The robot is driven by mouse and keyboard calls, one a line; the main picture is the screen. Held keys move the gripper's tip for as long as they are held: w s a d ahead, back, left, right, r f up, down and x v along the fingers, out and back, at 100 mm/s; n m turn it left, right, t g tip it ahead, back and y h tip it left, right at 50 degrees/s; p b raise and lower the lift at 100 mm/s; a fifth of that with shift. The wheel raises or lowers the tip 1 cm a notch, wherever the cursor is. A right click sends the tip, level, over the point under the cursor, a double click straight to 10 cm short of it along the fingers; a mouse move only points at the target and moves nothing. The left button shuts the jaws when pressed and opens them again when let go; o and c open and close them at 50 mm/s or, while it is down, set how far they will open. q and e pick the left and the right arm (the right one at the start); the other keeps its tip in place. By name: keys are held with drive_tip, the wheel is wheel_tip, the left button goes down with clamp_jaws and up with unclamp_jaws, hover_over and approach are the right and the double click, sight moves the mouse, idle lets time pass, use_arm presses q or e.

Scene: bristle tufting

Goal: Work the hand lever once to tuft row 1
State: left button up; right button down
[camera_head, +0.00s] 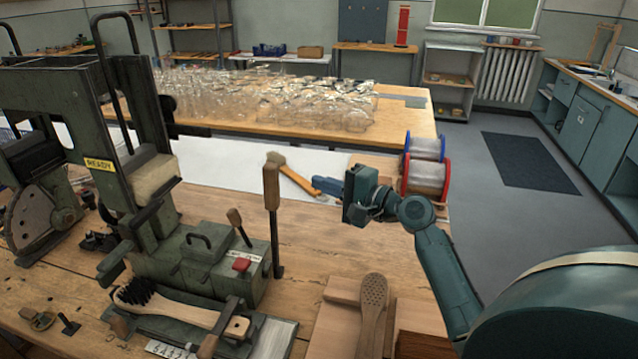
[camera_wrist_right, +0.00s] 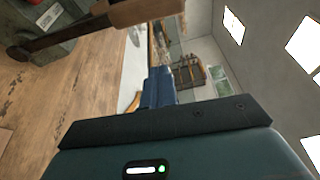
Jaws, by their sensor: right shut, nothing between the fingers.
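The hand lever (camera_head: 272,188), an upright wooden grip on a dark stem, stands at the right side of the green tufting machine (camera_head: 205,262). It also crosses the top left of the right wrist view (camera_wrist_right: 145,10). A wooden brush (camera_head: 185,309) with black bristles at its left end lies in the machine's front holder. My right gripper (camera_head: 322,186) is shut and empty, to the right of the lever grip and apart from it. Its blue fingers show in the wrist view (camera_wrist_right: 158,86). My left gripper is not in view.
A shorter wooden-knobbed lever (camera_head: 237,220) and a red button (camera_head: 241,264) are on the machine. A wooden-handled tool (camera_head: 290,175) lies behind my fingers. Wire spools (camera_head: 425,175) stand beyond my wrist. A bare brush body (camera_head: 372,305) lies at front right. A yellow label reads READY (camera_head: 99,164).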

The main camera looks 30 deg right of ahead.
use_arm(q)
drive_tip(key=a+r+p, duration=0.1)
drive_tip(key=p, duration=0.2)
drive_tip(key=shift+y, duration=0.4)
use_arm(e)
drive_tip(key=w+a, duration=0.4)
drive_tip(key=a, duration=0.2)
drive_tip(key=shift+w, duration=0.25)
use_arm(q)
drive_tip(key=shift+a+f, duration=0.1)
